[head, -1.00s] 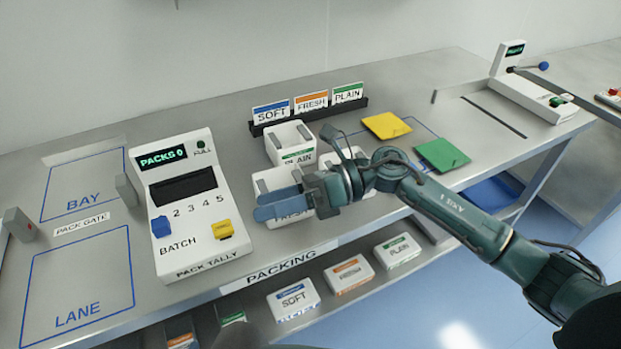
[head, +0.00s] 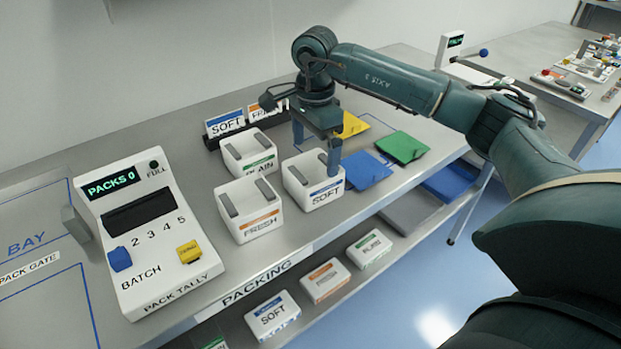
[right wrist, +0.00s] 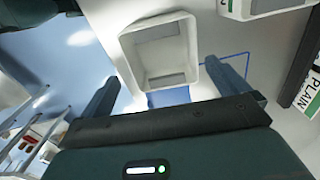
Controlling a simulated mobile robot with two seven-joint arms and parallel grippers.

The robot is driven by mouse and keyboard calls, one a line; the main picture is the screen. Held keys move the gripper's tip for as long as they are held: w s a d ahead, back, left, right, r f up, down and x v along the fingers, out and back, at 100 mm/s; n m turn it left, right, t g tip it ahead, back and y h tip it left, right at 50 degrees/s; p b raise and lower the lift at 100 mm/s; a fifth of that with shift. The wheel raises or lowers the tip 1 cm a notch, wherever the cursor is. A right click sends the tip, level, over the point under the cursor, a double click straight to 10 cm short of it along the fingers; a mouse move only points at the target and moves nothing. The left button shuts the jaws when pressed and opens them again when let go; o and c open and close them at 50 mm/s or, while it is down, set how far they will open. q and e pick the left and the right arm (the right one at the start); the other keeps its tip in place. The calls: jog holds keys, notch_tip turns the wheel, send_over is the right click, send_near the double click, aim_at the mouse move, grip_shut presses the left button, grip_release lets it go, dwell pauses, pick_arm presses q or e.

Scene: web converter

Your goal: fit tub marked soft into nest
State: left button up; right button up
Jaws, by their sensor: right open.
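The SOFT tub (head: 322,195), white with a blue-striped label, stands upright on the bench, right of the FRESH tub (head: 261,226) and PLAIN tub (head: 262,172). My right gripper (head: 316,163) is open above it, pointing down; one finger overlaps its right rim, the other is at its far side. In the right wrist view the open, empty tub (right wrist: 187,42) lies beyond and between the spread fingers of my gripper (right wrist: 169,73); I cannot tell how far above it they are. No nest can be clearly identified. My left gripper is out of view.
Blue (head: 366,170), yellow (head: 351,125) and green (head: 402,147) flat pieces lie right of the tubs. A label rack (head: 214,140) stands behind, the PACK TALLY box (head: 150,235) at left. Boxes sit on the shelf below, including a SOFT box (head: 272,315).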

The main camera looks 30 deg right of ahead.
aim_at(313, 176)
jog(key=shift+w+a+f+p, duration=0.1)
jog(key=shift+f+p, duration=0.3)
jog(key=shift+f, duration=1.6)
jog(key=shift+w+f+p, duration=0.1)
jog(key=shift+f+p, duration=0.3)
jog(key=shift+f, duration=1.55)
jog(key=c, duration=0.7)
